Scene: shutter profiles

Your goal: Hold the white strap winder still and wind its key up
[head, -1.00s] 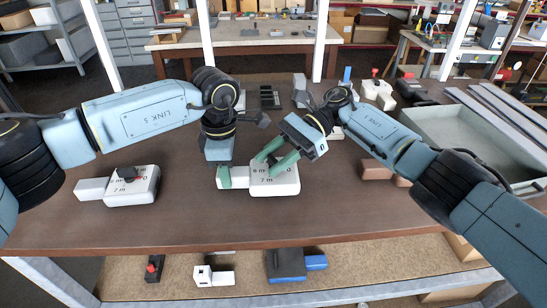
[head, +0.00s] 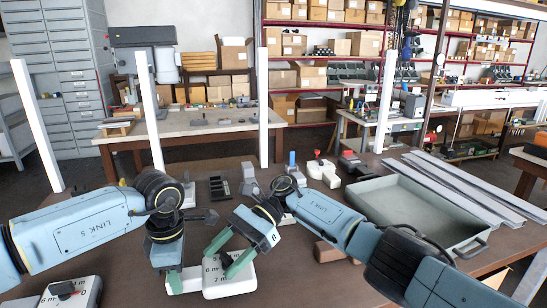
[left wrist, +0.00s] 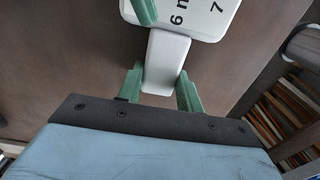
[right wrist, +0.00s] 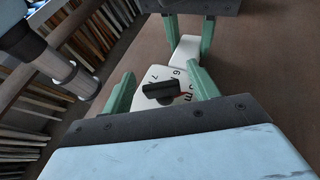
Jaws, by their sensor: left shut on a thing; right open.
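The white strap winder (head: 230,282) lies on the brown table, with "6 m" and "7 m" marks on its top. My left gripper (head: 183,282) is shut on its narrow white end, which shows between the fingers in the left wrist view (left wrist: 164,62). My right gripper (head: 230,254) is above the winder's wide body, with its fingers open. In the right wrist view the black key (right wrist: 160,93) is on the winder's top, between the two green fingers and apart from them. In the head view the right gripper hides the key.
Another white winder (head: 85,291) with a dark knob is at the lower left. A grey-green tray (head: 400,208) and long grey profiles (head: 470,185) lie on the right. A brown block (head: 326,253), a black compartment box (head: 219,189) and a red-and-white device (head: 324,172) stand behind.

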